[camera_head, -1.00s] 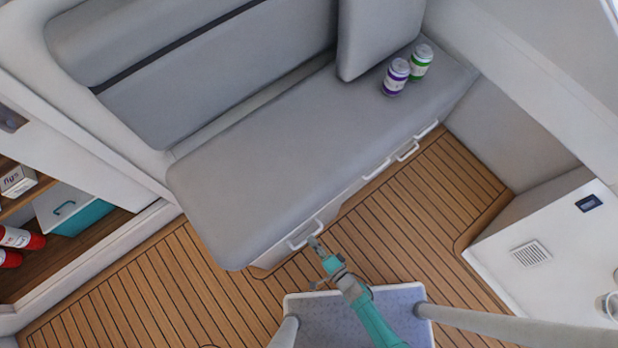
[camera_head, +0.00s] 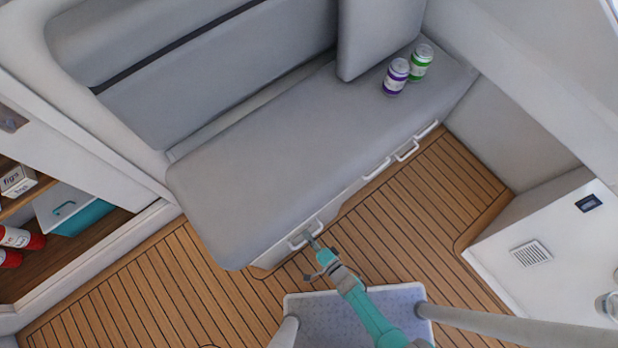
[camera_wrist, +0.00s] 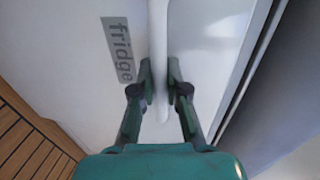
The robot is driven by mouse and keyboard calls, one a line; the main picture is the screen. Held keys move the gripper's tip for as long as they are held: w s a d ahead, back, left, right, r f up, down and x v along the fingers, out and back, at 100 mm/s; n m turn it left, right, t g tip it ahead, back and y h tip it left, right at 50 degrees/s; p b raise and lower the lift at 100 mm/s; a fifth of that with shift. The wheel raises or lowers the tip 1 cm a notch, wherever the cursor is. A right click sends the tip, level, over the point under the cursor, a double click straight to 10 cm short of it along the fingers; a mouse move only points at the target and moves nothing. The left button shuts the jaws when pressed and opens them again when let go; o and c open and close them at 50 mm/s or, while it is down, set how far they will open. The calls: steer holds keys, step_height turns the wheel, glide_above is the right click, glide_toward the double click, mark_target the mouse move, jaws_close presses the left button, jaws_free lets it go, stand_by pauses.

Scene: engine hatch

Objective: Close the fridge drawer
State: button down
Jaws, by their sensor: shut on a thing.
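The fridge drawer (camera_wrist: 90,60) is a white front under the grey bench, with a "fridge" label (camera_wrist: 119,50) in the wrist view. Its white bar handle (camera_wrist: 158,40) runs between my fingers. In the head view the handle (camera_head: 305,237) sits at the near left end of the bench. My gripper (camera_wrist: 160,88) is closed around the handle, one finger on each side; it also shows in the head view (camera_head: 314,246). In the head view the drawer front lies close under the seat edge; any remaining gap there is too small to tell.
More white handles (camera_head: 406,151) line the bench front to the right. A purple can (camera_head: 396,77) and a green can (camera_head: 421,62) stand on the seat (camera_head: 270,150). Wooden floor (camera_head: 400,215) lies clear in front. A white counter (camera_head: 560,240) is at the right.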

steer(key=shift+r+x, duration=0.2)
steer(key=shift+x, duration=0.85)
steer(key=shift+r+x, duration=0.25)
steer(key=shift+x, duration=0.85)
steer(key=shift+w, duration=0.1)
steer(key=c, duration=1.2)
jaws_free()
glide_toward(302, 229)
steer(key=shift+s+d+r, duration=0.1)
steer(key=shift+s+d, duration=0.3)
steer(key=shift+s, duration=0.15)
